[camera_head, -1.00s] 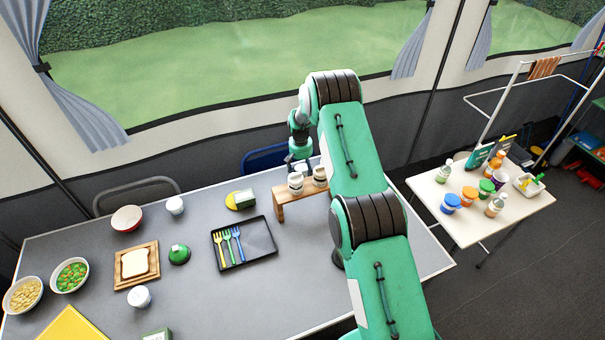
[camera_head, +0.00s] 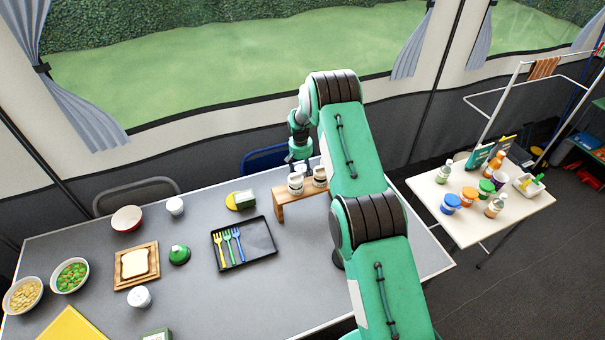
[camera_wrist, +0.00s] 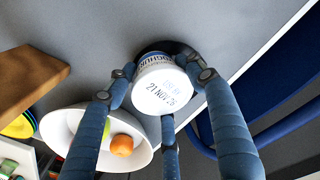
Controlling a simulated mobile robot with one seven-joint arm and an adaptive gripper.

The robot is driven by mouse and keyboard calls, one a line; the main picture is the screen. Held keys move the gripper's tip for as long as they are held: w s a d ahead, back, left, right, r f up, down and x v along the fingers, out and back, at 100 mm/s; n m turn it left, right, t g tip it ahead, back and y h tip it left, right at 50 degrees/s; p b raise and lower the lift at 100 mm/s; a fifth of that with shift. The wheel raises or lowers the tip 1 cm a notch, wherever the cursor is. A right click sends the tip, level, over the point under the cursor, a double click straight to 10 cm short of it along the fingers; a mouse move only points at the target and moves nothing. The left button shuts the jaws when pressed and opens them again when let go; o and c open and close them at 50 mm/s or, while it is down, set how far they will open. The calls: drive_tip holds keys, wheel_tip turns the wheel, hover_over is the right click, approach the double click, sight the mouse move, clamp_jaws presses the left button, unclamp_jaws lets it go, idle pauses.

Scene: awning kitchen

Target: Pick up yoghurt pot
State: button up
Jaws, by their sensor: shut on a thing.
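In the wrist view a white yoghurt pot (camera_wrist: 163,88) shows its lid, with "21 NOV 26" and part of the word "yoghurt" printed on it. My gripper (camera_wrist: 160,92) has its blue fingers around the pot, shut on it. The pot is close to the grey table surface; I cannot tell whether it is lifted. In the head view my gripper (camera_head: 300,167) is at the table's far edge, behind the wooden stand.
The wooden stand (camera_head: 280,209) with jars is just in front of my gripper. A white bowl with fruit (camera_wrist: 61,122) is near my fingers in the wrist view. A blue chair (camera_head: 262,158) stands behind the table. A black tray (camera_head: 262,238) lies left of my arm.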

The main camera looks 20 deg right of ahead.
sight(304, 169)
drive_tip(key=shift+r+p, duration=0.5)
drive_tip(key=shift+r, duration=4.5)
drive_tip(key=shift+r+t, duration=0.15)
drive_tip(key=shift+t, duration=0.15)
drive_tip(key=shift+s+r+b, duration=0.15)
drive_tip(key=shift+r+b, duration=0.1)
drive_tip(key=shift+b, duration=0.2)
drive_tip(key=shift+s+d+r+m+t+b, duration=0.15)
drive_tip(key=shift+s+r+m+t+b, duration=0.5)
drive_tip(key=shift+t, duration=0.45)
drive_tip(key=shift+f, duration=0.1)
drive_tip(key=shift+s+b+x, duration=0.1)
drive_tip(key=shift+s+x, duration=0.1)
drive_tip(key=shift+x, duration=0.8)
drive_tip(key=shift+s+b+x, duration=0.15)
drive_tip(key=shift+s+x, duration=0.1)
drive_tip(key=shift+x, duration=0.75)
drive_tip(key=shift+s+b+x, duration=0.1)
drive_tip(key=shift+s+x, duration=0.1)
drive_tip(key=shift+x, duration=0.75)
drive_tip(key=shift+f, duration=0.25)
